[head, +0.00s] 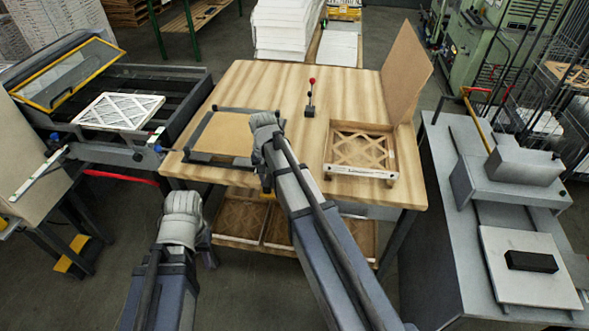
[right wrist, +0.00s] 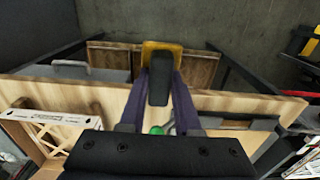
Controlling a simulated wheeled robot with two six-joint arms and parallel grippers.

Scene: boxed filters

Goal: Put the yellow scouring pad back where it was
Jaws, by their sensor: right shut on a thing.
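My right gripper (right wrist: 161,85) is shut on a piece with a yellow end, taken to be the yellow scouring pad (right wrist: 162,47); a dark part covers much of it in the right wrist view. In the head view my right gripper (head: 264,121) is over the front left part of the wooden table (head: 262,85), beside a black frame (head: 213,155). My left gripper (head: 182,212) hangs left of the table's front edge. Its jaws are hidden from this angle.
An open filter box (head: 360,172) with raised lid sits at the table's right. A red-knobbed lever (head: 310,100) stands mid-table. A white-framed filter (head: 118,110) lies on the left machine. A dark block (head: 531,261) rests on the right bench. Wooden trays (head: 240,215) are on the lower shelf.

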